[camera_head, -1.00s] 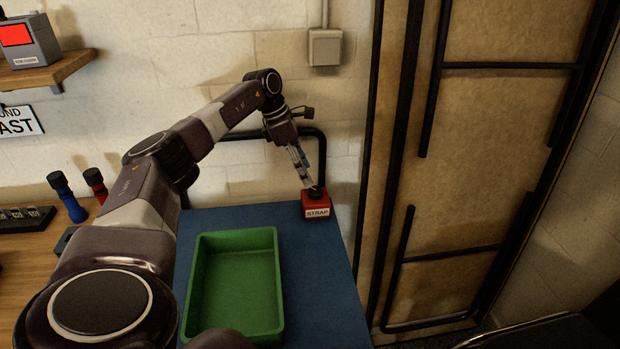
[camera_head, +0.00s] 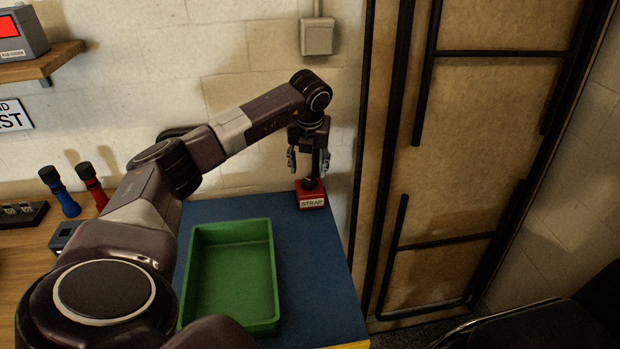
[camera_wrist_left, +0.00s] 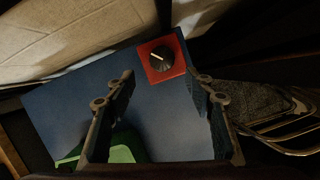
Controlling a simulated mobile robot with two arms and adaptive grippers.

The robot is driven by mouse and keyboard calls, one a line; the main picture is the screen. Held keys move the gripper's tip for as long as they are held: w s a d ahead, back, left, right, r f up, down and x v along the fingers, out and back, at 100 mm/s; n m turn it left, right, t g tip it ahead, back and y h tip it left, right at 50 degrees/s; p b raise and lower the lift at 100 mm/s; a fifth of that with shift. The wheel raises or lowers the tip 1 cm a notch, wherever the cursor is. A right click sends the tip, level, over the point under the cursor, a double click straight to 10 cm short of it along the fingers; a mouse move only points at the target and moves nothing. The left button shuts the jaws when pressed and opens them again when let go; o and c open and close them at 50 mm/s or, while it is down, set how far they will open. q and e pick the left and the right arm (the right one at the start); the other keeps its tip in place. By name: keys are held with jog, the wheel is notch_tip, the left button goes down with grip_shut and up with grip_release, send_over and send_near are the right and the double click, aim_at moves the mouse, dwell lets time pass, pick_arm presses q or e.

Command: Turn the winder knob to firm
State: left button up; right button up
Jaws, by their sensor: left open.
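The winder is a small red box (camera_head: 311,200) labelled STRAP at the far right corner of the blue table. Its black round knob (camera_wrist_left: 160,58) with a pale pointer line sits on top, seen from above in the left wrist view. The pointer aims toward the upper left of that view. My left gripper (camera_head: 308,175) hangs fingers-down just above the box. It is open and empty, and its fingers (camera_wrist_left: 160,90) show apart in the wrist view, with the knob beyond and between them. I cannot tell whether a fingertip touches the knob. My right gripper is not in view.
A green tray (camera_head: 275,290) stands on the blue table (camera_head: 314,262), in front of the box. A wall switch box (camera_head: 316,37) is above. A blue torch (camera_head: 62,195) and a red one (camera_head: 92,187) stand at left. A wooden door panel is at right.

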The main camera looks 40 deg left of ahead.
aim_at(309, 180)
pick_arm(q)
jog(key=f+n, duration=0.1)
jog(key=f, duration=0.1)
jog(key=w+a+f+n, duration=0.1)
jog(key=f, duration=0.1)
jog(key=w+f+n+y+p, duration=0.1)
jog(key=f, duration=0.1)
jog(key=shift+w+a+f, duration=0.15)
jog(key=shift+w+a, duration=0.05)
jog(key=shift+a, duration=0.05)
jog(key=shift+t, duration=0.3)
jog(key=c, duration=1.2)
jog(key=shift+o, duration=0.2)
